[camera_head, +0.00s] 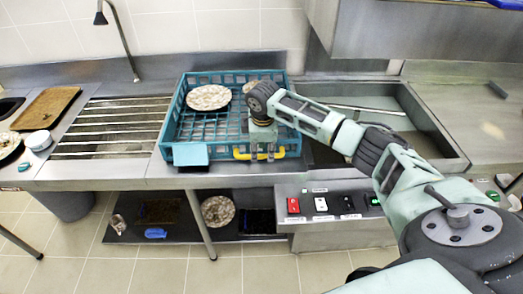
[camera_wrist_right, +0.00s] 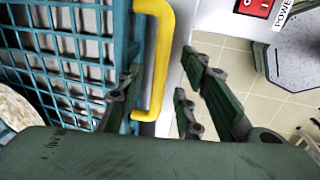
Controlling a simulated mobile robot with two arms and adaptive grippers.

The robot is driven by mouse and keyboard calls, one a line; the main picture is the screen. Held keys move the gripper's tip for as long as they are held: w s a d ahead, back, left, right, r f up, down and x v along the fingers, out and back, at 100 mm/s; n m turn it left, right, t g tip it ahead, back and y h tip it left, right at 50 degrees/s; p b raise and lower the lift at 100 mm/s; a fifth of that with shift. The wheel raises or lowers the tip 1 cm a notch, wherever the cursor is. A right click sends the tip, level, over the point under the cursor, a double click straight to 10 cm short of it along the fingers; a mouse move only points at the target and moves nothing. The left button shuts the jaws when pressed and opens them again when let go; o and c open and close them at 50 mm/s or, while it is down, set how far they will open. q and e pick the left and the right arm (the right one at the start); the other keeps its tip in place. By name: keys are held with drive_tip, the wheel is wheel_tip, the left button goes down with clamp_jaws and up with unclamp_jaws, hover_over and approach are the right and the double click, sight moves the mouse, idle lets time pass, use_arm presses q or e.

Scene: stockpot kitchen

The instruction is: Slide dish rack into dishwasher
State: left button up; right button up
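The teal dish rack (camera_head: 222,130) sits on the steel counter, left of the dishwasher bay (camera_head: 400,108). A yellow handle (camera_head: 243,154) is on its near side; in the right wrist view the handle (camera_wrist_right: 157,70) stands beside the teal grid wall (camera_wrist_right: 60,50). My right gripper (camera_head: 262,155) points down at the handle. In the right wrist view its fingers (camera_wrist_right: 160,95) are apart, with the handle between them and a gap towards the right-hand fingers. Whether the left-hand finger touches the handle is unclear. A speckled plate (camera_head: 208,97) lies in the rack. My left gripper is out of view.
A steel hood (camera_head: 420,30) hangs above the bay. A control panel with switches (camera_head: 335,205) is below it. Left of the rack are a slatted drain surface (camera_head: 110,130), a brown tray (camera_head: 45,108) and a white bowl (camera_head: 38,140). A tap (camera_head: 118,35) rises behind.

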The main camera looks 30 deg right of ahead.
drive_tip(key=shift+w+d+f, duration=0.1)
drive_tip(key=shift+w+f, duration=0.05)
drive_tip(key=shift+f, duration=0.9)
drive_tip(key=shift+c, duration=0.2)
clamp_jaws()
